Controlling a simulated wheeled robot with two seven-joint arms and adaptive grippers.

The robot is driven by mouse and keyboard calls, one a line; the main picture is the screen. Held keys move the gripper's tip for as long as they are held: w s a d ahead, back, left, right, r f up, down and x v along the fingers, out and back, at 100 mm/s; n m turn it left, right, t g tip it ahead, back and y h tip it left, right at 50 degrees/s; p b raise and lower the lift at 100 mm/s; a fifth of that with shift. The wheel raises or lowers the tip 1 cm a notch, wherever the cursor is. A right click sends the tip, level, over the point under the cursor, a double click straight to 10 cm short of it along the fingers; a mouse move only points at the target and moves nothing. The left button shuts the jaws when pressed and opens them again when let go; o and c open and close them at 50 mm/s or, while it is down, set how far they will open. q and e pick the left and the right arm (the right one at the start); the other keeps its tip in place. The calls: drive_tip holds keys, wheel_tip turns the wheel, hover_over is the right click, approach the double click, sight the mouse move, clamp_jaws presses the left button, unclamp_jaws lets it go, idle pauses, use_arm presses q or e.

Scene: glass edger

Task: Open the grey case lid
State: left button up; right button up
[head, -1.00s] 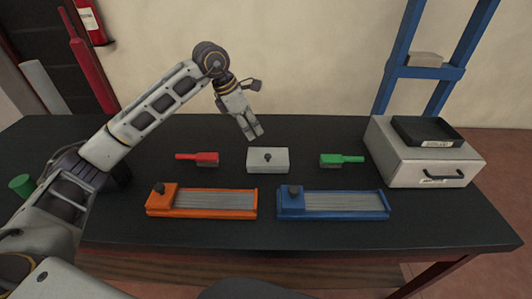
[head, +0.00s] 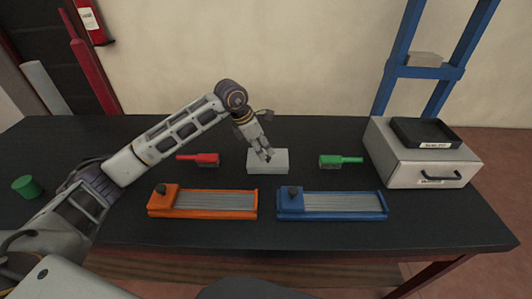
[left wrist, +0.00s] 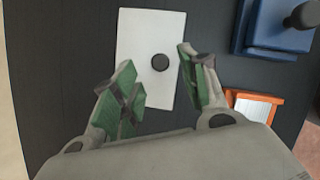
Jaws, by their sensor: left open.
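The grey case (head: 268,165) is a small light box on the black table, between a red brush and a green brush. Its lid looks closed. In the left wrist view the lid (left wrist: 137,45) is a pale rectangle with a dark round knob (left wrist: 160,62) on top. Nothing is held. My right gripper is out of view.
An orange holder (head: 203,213) and a blue holder (head: 332,213) with dark knobs lie in front. The red brush (head: 205,159) and green brush (head: 340,161) flank the case. A drawer box (head: 410,166) with a black tray (head: 430,134) stands right. A green cylinder (head: 27,187) is far left.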

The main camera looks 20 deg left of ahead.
sight(268, 156)
use_arm(q)
drive_tip(key=x, duration=0.3)
drive_tip(key=shift+w+d+f, duration=0.1)
drive_tip(key=shift+d+f, duration=0.05)
drive_tip(key=shift+f, duration=0.3)
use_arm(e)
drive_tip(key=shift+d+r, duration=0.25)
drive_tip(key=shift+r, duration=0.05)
use_arm(q)
drive_tip(key=c, duration=0.9)
clamp_jaws()
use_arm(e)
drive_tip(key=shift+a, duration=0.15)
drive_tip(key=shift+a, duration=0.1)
